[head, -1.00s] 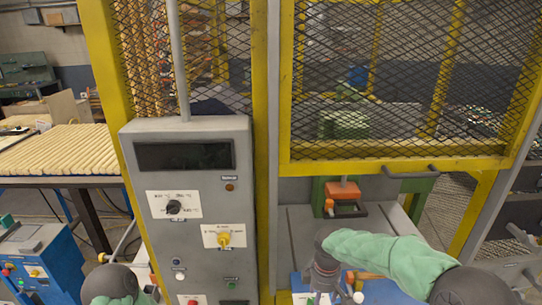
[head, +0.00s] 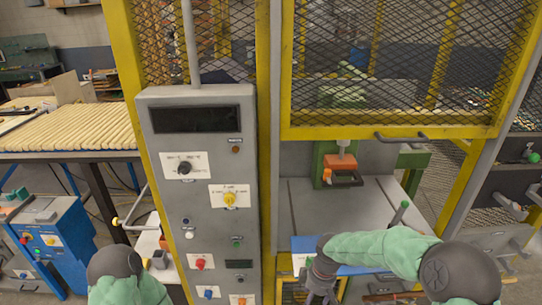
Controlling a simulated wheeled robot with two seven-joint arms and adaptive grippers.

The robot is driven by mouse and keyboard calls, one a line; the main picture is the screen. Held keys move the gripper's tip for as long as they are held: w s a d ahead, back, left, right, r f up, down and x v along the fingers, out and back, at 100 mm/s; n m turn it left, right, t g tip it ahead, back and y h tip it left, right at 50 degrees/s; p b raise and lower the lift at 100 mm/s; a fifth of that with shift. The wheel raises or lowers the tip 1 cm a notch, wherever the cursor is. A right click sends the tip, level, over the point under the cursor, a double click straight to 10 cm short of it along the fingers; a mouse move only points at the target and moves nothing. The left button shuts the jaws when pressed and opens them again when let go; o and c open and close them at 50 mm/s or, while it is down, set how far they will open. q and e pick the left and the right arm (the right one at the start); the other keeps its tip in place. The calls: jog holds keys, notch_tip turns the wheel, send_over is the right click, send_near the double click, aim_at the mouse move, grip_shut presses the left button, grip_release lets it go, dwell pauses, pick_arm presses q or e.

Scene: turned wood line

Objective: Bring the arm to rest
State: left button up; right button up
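My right arm, in a green sleeve with dark joints, reaches in from the lower right of the head view. Its dark gripper (head: 320,285) hangs at the bottom edge, in front of the blue panel below the machine's grey bed. Whether its fingers are open or shut cannot be told. My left arm shows only as a dark joint and green sleeve at the bottom left. The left gripper is out of view.
A grey control cabinet (head: 215,160) with knobs and buttons stands in the middle. A yellow-framed mesh guard (head: 390,132) is above the grey bed (head: 300,205). Wooden rods (head: 75,128) lie on a table at left, near a blue machine (head: 60,240).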

jog(key=s+a+f+m+y+b, duration=0.1)
jog(key=s+f+m+b, duration=0.1)
jog(key=s+f+m, duration=0.4)
jog(key=s+a+f+m+y+b, duration=0.1)
jog(key=s+f+m, duration=0.5)
jog(key=s+f, duration=0.8)
notch_tip(320, 180, down, 6)
jog(key=shift+s+a+r+m+t+y+b, duration=0.15)
jog(key=shift+s+a+m+t+y+b, duration=0.35)
jog(key=shift+b, duration=0.75)
